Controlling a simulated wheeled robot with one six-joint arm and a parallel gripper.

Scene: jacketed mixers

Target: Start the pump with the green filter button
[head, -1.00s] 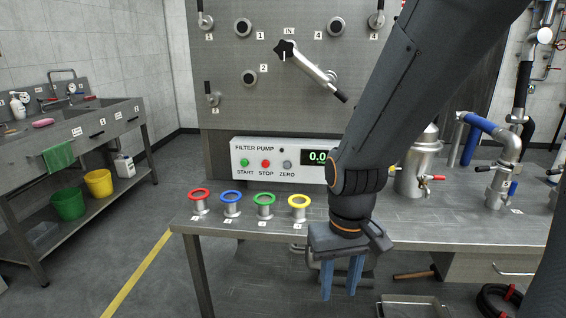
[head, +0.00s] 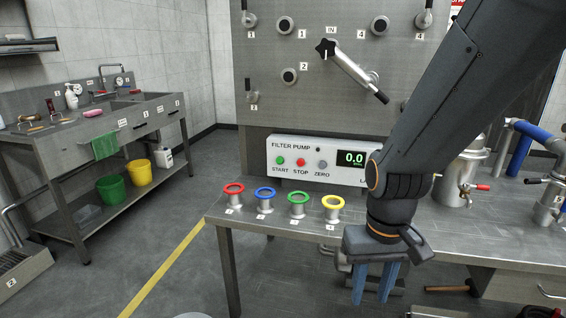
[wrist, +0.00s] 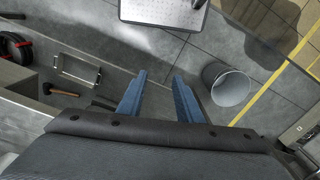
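The green START button (head: 280,160) is on the front of the white filter pump box (head: 322,181), left of the red STOP button (head: 301,162) and the grey ZERO button (head: 322,164). The box's display (head: 358,158) reads 0.0. My gripper (head: 372,298) hangs fingers down in front of the bench's front edge, to the right of and below the button. Its two blue fingers are apart with nothing between them. In the wrist view the open fingers (wrist: 158,82) point over the floor, and the pump box is out of sight.
Red (head: 233,188), blue (head: 265,194), green (head: 298,197) and yellow (head: 333,202) ringed fittings stand on the bench (head: 270,222) before the pump box. A steel panel with a black-knobbed lever (head: 326,48) rises behind. A grey bin (wrist: 228,84) stands on the floor.

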